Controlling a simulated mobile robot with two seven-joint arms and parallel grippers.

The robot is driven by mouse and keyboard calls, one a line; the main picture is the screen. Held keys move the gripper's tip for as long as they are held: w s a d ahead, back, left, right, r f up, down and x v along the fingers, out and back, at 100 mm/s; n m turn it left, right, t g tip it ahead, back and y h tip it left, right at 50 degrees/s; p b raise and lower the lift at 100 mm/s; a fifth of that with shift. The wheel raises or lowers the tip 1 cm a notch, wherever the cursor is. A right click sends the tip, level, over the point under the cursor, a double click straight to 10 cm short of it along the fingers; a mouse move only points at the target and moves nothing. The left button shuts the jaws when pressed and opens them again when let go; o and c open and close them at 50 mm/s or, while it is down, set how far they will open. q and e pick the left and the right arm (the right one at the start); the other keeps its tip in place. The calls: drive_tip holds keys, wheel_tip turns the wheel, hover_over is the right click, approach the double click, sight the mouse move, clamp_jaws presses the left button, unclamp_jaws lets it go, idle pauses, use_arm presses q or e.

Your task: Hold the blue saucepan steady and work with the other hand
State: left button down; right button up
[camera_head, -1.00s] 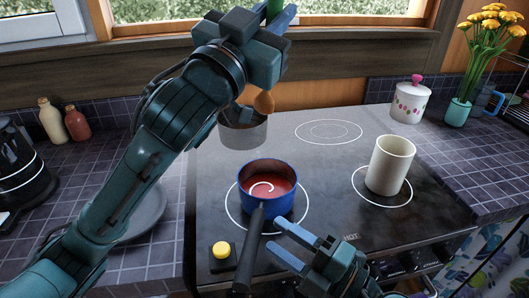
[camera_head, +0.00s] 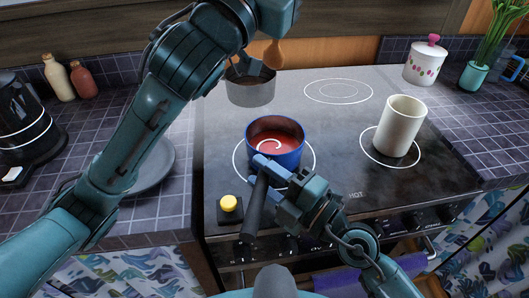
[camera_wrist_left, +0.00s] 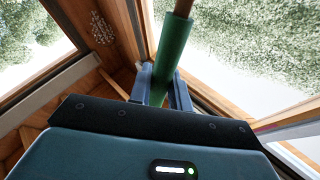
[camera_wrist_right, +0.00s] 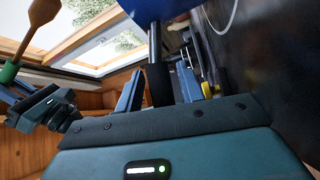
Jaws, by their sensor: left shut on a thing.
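The blue saucepan (camera_head: 289,158) holds red sauce with a pale swirl and sits on the front left burner ring. Its black handle (camera_head: 255,215) points toward me. My right gripper (camera_head: 259,175) is at the handle near the pan. In the right wrist view the handle (camera_wrist_right: 158,80) runs between its two fingers, with narrow gaps showing, so it looks open. My left gripper (camera_wrist_left: 161,78) is shut on the green grip (camera_wrist_left: 172,48) of a wooden spoon. The spoon's brown head (camera_head: 274,53) hangs down behind the saucepan; the left fingers are outside the head view.
A grey pot (camera_head: 250,90) stands behind the saucepan. A cream mug-like pot (camera_head: 401,127) stands on the front right ring. A yellow button (camera_head: 228,203) is at the hob's front left. A plate (camera_head: 152,175) lies left, partly behind my left arm. The back right ring (camera_head: 338,91) is empty.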

clamp_jaws()
idle(0.3)
